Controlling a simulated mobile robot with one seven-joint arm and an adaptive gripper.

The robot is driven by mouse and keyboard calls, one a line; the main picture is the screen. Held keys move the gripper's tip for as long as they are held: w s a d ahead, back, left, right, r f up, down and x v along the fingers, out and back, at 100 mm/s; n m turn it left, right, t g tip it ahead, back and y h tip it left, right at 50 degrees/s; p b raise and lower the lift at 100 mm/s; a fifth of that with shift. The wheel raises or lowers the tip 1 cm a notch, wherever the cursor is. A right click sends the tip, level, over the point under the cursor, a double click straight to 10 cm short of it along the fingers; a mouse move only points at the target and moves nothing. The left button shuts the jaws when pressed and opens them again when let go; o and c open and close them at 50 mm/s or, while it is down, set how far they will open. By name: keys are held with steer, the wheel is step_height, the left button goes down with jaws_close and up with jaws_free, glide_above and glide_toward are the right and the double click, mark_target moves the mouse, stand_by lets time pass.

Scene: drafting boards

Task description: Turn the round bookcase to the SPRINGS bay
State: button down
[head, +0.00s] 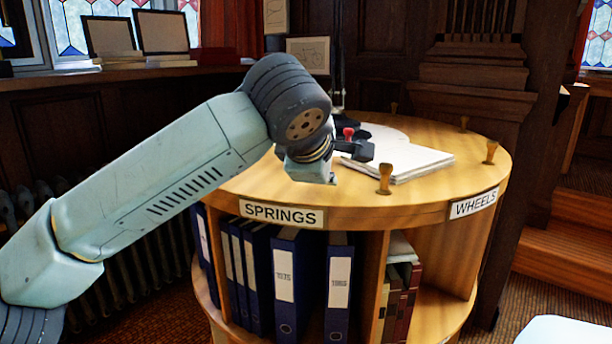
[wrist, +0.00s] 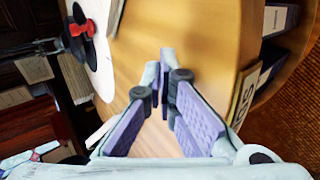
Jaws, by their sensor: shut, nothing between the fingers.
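The round bookcase (head: 445,188) is light wood with a flat round top and open bays below. Its SPRINGS label (head: 281,214) is on the rim, facing me and left of the bookcase's middle. Blue binders (head: 285,285) stand in the bay under it. The WHEELS label (head: 474,203) is on the rim at the right. Wooden pegs stand along the top's edge, one (head: 385,178) between the two labels. My gripper (head: 345,162) is shut and empty above the top, behind the SPRINGS label. In the wrist view my gripper (wrist: 164,68) points over bare wood (wrist: 205,40); contact is unclear.
A stack of paper (head: 405,160) lies on the top, right of my gripper. A black object with a red part (wrist: 80,28) lies near it. A dark ledge with frames (head: 160,32) is at the left. Wooden steps (head: 560,240) are at the right.

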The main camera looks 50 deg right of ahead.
steer(key=shift+s+d, duration=0.3)
steer(key=shift+s, duration=0.15)
steer(key=shift+s+d, duration=0.1)
steer(key=shift+n+t, duration=0.4)
steer(key=shift+n, duration=0.1)
steer(key=shift+s+d+b, duration=0.3)
steer(key=shift+s+d, duration=1.55)
steer(key=shift+s, duration=0.3)
